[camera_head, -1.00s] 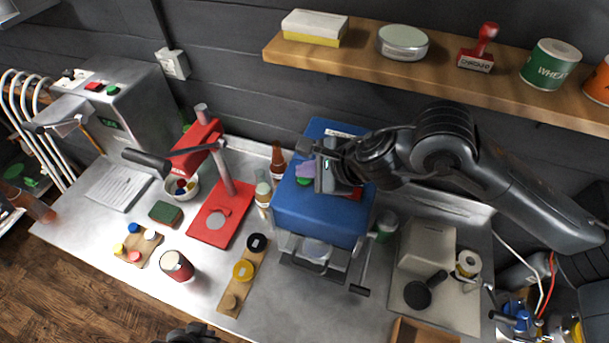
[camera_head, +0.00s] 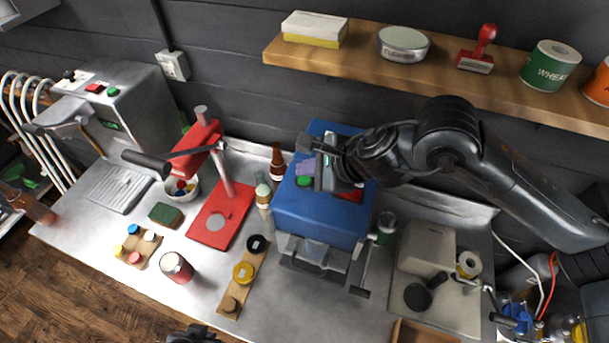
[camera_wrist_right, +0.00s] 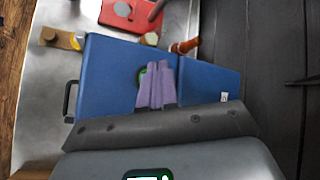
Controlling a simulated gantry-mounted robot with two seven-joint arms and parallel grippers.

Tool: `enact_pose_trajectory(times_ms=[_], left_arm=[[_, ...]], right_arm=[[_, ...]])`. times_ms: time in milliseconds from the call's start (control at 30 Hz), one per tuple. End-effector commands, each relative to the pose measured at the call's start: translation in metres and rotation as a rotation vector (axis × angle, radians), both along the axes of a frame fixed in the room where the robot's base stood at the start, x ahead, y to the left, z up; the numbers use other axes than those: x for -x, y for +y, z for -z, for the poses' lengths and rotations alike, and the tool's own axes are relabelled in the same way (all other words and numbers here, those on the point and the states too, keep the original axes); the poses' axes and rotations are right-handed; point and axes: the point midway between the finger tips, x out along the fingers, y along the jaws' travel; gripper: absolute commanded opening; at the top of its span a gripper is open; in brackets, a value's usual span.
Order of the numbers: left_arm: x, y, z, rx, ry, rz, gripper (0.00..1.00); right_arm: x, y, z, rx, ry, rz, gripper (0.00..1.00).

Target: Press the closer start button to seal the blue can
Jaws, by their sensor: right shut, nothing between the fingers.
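The blue machine (camera_head: 318,212) stands at the back middle of the counter. Its green button (camera_head: 304,182) is on the top face, beside a partly covered red one. My right gripper (camera_head: 306,167) is shut and empty, its purple fingertips just over or beside the green button. In the right wrist view the fingertips (camera_wrist_right: 158,68) overlap the green button (camera_wrist_right: 142,77); I cannot tell whether they touch it. No blue can is clearly visible; the space under the machine's front (camera_head: 314,252) is hard to make out. A dark part at the bottom edge may be my left gripper (camera_head: 190,335).
A red press (camera_head: 207,228) stands left of the blue machine, with bottles between them. A lever (camera_head: 358,291) sticks out at the machine's front right. A shelf (camera_head: 430,75) runs above.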

Motion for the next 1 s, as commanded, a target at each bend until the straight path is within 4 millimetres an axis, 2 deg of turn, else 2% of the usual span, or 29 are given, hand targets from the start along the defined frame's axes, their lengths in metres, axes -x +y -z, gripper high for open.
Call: enact_pose_trajectory(times_ms=[533,1000], left_arm=[[0.0,0.001,-0.003,-0.007,0.0,0.004,0.0],[0.0,-0.001,-0.022,0.007,0.0,-0.004,0.0]], right_arm=[[0.0,0.0,-0.007,0.0,-0.001,-0.001,0.0],[0.0,0.0,-0.048,0.001,0.0,-0.001,0.0]])
